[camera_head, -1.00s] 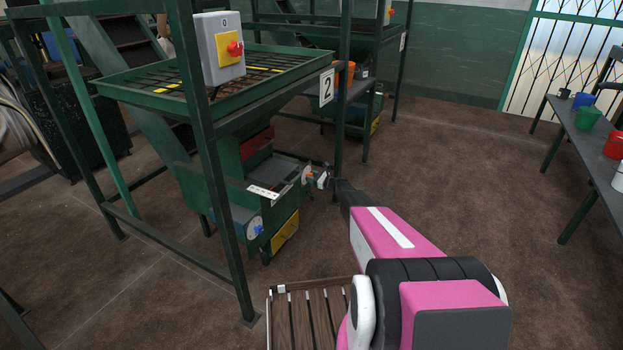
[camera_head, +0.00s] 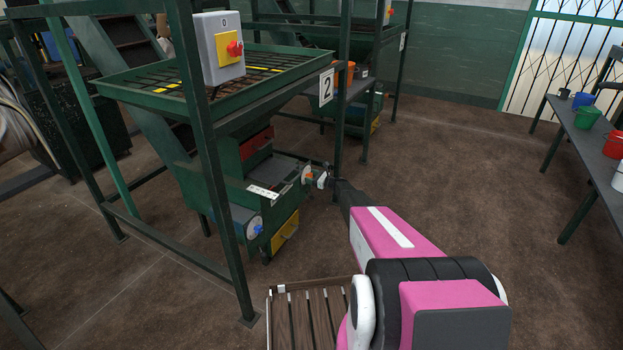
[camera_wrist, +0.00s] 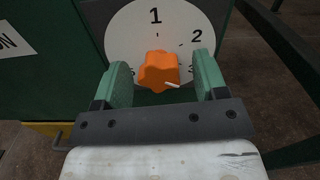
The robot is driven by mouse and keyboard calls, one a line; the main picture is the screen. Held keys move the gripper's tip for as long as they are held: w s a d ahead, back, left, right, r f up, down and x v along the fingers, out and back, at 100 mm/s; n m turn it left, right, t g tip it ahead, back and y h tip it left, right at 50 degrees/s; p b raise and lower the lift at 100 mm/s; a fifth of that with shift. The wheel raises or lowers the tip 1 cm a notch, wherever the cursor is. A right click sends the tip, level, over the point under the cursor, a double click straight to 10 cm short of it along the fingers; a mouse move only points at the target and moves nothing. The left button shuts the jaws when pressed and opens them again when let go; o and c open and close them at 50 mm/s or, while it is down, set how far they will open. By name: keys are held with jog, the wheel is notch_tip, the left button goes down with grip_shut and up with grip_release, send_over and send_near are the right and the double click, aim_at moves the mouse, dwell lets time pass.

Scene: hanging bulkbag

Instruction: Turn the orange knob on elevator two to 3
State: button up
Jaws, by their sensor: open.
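The orange knob (camera_wrist: 158,72) sits on a round white dial (camera_wrist: 125,35) with black numbers. I can read 1 at the top, 2 at upper right and a partly hidden 3 at right. The knob's white pointer mark points right and slightly down, near the 3. My gripper (camera_wrist: 164,80) is open, with one green finger on each side of the knob and visible gaps beside it. In the head view, my gripper (camera_head: 325,178) is at the dial side of elevator two (camera_head: 232,165), which carries a "2" sign (camera_head: 326,87). The knob (camera_head: 308,175) shows small there.
A green frame post (camera_head: 215,180) stands in front of the elevator. A grey box with a red switch (camera_head: 219,48) hangs on it. A second dial with a blue knob (camera_head: 254,228) is lower down. A slatted wooden surface (camera_head: 310,315) is below.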

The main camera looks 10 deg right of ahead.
jog(key=v, duration=1)
jog(key=shift+s+d, duration=0.25)
jog(key=shift+d, duration=0.05)
jog(key=s+a+r+n+g+h, duration=0.1)
jog(key=s+a+r+n+g, duration=0.25)
jog(key=s, duration=0.45)
jog(key=s+a+r+n+g+h, duration=0.2)
jog(key=s+a+r+n, duration=0.15)
jog(key=s, duration=0.45)
jog(key=s+a+r+n+g+h, duration=0.1)
jog(key=s+a+r+n+g, duration=0.2)
jog(key=s+a+n, duration=0.35)
jog(key=s+d+r+n+h, duration=0.1)
jog(key=s+r+n+h, duration=0.2)
jog(key=s, duration=0.6)
jog(key=s+d+r+n+g+h, duration=0.1)
jog(key=s+r+n+h, duration=0.3)
jog(key=s, duration=0.6)
jog(key=s+d+r+n+g+h, duration=0.1)
jog(key=s+d+r+n+h, duration=0.1)
jog(key=s, duration=0.7)
jog(key=shift+s+d+r+n+h, duration=0.2)
jog(key=shift+d+r+n+h, duration=0.15)
jog(key=shift+r+n+h, duration=0.55)
